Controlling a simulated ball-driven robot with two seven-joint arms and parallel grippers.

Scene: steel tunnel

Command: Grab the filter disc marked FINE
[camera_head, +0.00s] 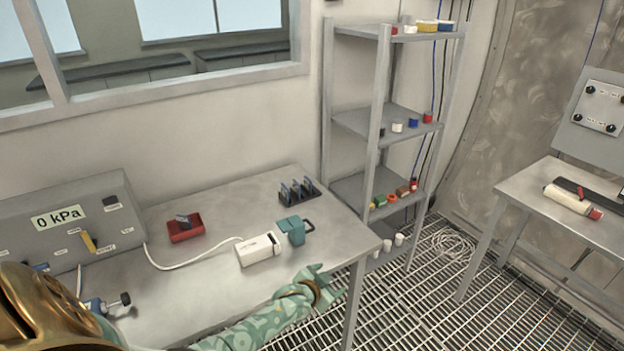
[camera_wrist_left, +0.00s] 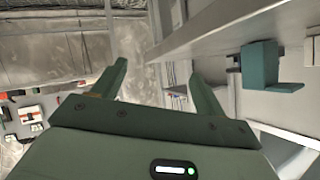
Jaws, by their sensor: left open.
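A dark rack (camera_head: 312,194) stands near the back edge of the table and holds several upright dark discs (camera_head: 295,186). Another dark disc-like piece (camera_head: 184,220) stands in a small red tray (camera_head: 186,234) farther left. No mark on any of these pieces is legible, so I cannot tell which is marked FINE. My left gripper (camera_head: 328,283) is at the table's front edge, right of and nearer than the teal cup-like object (camera_head: 292,233). It is open, with nothing between its fingers in the left wrist view (camera_wrist_left: 158,72). My right gripper is not in view.
A white box (camera_head: 258,250) with a cable lies beside the teal object, which also shows in the wrist view (camera_wrist_left: 258,66). A grey pressure panel (camera_head: 60,225) stands at left. A shelf (camera_head: 385,122) with small coloured items stands behind. Table space between tray and rack is clear.

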